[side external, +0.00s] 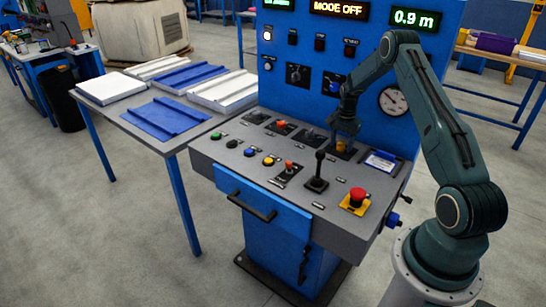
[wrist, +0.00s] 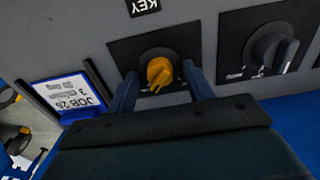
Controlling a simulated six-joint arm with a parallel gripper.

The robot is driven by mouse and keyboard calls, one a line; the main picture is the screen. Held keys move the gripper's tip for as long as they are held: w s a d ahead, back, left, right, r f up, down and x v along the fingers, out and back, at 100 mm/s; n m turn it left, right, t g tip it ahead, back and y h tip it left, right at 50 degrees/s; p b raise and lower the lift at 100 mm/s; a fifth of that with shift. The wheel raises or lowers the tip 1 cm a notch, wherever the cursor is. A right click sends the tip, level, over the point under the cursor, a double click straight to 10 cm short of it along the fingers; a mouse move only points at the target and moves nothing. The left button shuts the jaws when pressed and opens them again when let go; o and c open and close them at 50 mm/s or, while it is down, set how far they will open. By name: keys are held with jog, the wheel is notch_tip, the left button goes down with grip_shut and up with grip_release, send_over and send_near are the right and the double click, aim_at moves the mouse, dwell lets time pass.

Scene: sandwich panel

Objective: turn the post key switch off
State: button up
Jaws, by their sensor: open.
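The key switch (wrist: 159,74) is a yellow-orange knob on a black square plate, beside a label reading KEY (wrist: 143,5) in the wrist view. Its grip ridge is tilted in the picture; the small marks around it are too blurred to read. My gripper (wrist: 160,70) is open, with one blue finger on each side of the knob and a visible gap to both. In the side external view my gripper (side external: 345,136) is low over the console, and the knob (side external: 341,148) shows partly beneath it.
A grey rotary knob (wrist: 273,50) is beside the key switch, and a blue-framed job card (wrist: 70,97) is on its other side. The console also holds a black lever (side external: 318,170), a red emergency button (side external: 357,195) and several coloured buttons. The upright panel's display (side external: 338,8) reads MODE OFF.

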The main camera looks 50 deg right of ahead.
jog(key=c, duration=1)
